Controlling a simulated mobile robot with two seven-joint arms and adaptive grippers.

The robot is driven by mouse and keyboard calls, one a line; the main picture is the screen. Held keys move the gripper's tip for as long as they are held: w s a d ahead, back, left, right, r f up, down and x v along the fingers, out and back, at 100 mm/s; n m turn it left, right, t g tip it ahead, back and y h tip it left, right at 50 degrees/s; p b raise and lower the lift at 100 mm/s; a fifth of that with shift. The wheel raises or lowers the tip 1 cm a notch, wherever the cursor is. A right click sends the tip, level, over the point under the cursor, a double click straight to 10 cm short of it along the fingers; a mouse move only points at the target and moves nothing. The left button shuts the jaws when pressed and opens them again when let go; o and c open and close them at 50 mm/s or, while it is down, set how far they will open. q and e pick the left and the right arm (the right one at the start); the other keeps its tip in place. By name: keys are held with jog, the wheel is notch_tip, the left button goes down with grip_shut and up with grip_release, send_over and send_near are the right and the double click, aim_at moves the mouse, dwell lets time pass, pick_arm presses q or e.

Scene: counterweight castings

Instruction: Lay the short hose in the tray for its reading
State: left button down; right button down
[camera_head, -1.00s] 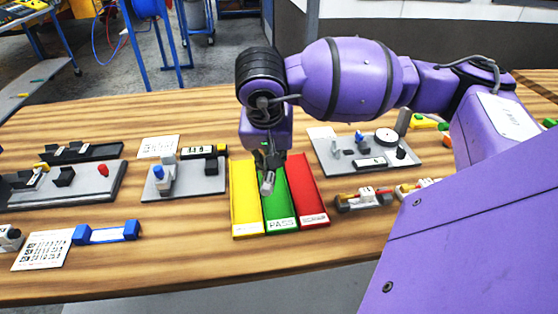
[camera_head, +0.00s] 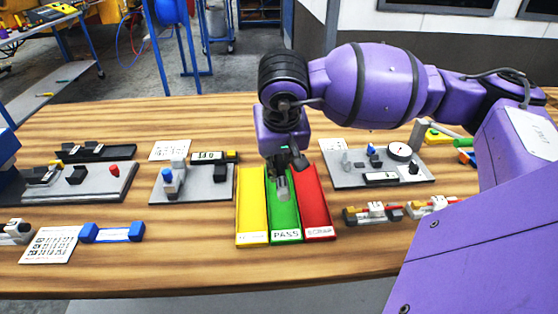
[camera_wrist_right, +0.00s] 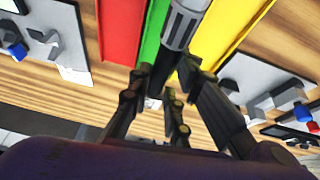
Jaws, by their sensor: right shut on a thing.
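The short hose, with a grey ribbed end (camera_head: 282,190) and a dark body, is held in my right gripper (camera_head: 283,163). In the right wrist view the grey end (camera_wrist_right: 184,28) sticks out past the fingers of the gripper (camera_wrist_right: 165,95), which are shut on the hose. The hose is over the green tray (camera_head: 285,236), labelled PASS; whether it touches the tray cannot be told. The yellow tray (camera_head: 252,215) lies left of it, its label too small to read. The red tray (camera_head: 317,205), labelled SCRAP, lies right. My left gripper is not in view.
A grey fixture with a small display (camera_head: 207,157) stands left of the trays. A grey plate with a round dial gauge (camera_head: 400,151) stands right. A blue-ended part (camera_head: 112,233) and a printed card (camera_head: 53,245) lie front left. Small parts (camera_head: 372,213) lie right of the red tray.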

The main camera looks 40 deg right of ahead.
jog(key=shift+f+b, duration=0.45)
jog(key=shift+f, duration=0.45)
jog(key=shift+f+b, duration=0.65)
jog(key=shift+f, duration=0.2)
jog(key=shift+f+b, duration=0.65)
jog(key=shift+f, duration=0.25)
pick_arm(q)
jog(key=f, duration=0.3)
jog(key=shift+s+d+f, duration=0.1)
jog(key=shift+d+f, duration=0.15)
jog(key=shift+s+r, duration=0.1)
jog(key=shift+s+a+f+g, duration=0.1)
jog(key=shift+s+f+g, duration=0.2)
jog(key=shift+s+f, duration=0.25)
